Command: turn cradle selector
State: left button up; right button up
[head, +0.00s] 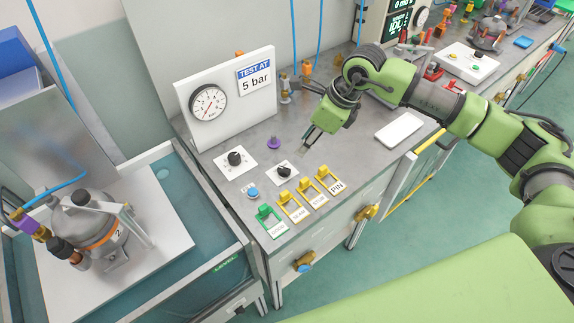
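Two black rotary knobs stand on white plates on the grey bench: a larger knob (235,158) below the gauge and a smaller knob (284,171) to its right. I cannot read which one is the cradle selector. My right gripper (309,141) reaches in from the right and points down over the bench, up and to the right of the smaller knob and apart from it. Its dark fingertips are small, and I cannot tell whether they are open; no held object shows. My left gripper is not in view.
Green and yellow levers (291,203) line the front edge beside a blue button (253,193). A purple knob (273,142) stands behind, before the gauge board (199,128). A white tray (399,129) lies right.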

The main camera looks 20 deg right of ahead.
aim_at(285, 169)
jog(key=p+x, duration=0.3)
jog(key=x, duration=0.9)
jog(key=shift+a+p, duration=0.15)
jog(key=shift+p, duration=0.2)
jog(key=shift+x, duration=0.75)
grip_shut()
